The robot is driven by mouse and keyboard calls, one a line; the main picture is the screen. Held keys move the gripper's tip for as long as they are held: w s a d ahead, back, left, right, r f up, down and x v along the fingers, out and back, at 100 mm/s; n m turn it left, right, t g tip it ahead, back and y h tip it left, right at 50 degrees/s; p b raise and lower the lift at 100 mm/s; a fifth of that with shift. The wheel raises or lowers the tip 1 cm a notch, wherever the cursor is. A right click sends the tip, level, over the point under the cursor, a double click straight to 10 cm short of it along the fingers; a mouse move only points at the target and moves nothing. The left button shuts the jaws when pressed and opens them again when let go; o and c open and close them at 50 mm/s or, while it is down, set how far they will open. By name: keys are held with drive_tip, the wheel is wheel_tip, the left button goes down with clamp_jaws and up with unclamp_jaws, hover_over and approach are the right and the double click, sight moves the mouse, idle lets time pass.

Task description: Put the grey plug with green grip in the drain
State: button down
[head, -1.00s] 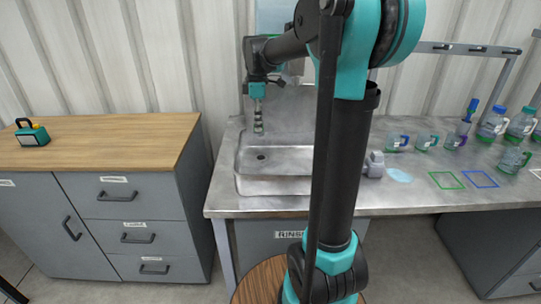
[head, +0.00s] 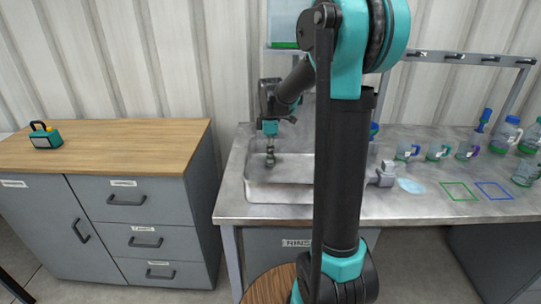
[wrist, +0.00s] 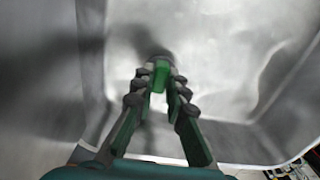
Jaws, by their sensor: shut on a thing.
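My gripper (wrist: 158,88) is shut on the green grip of the plug (wrist: 160,70), centred in the wrist view. A dark rounded part, which looks like the plug's grey body, shows just beyond the grip. In the head view my gripper (head: 270,160) points down inside the steel sink (head: 278,193), low in the left part of the basin. The drain hole is hidden behind the gripper and plug. I cannot tell whether the plug touches the sink floor or the drain.
The sink walls (wrist: 92,60) rise close around the gripper in the wrist view. Right of the sink stand a grey fitting (head: 385,175), several handled jugs (head: 437,151) and bottles. A wooden-topped cabinet (head: 120,150) with a teal box (head: 46,137) stands left.

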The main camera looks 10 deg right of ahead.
drive_tip(key=c, duration=1.5)
unclamp_jaws()
drive_tip(key=shift+f, duration=0.1)
drive_tip(key=shift+c, duration=0.2)
wheel_tip(320, 180, up, 12)
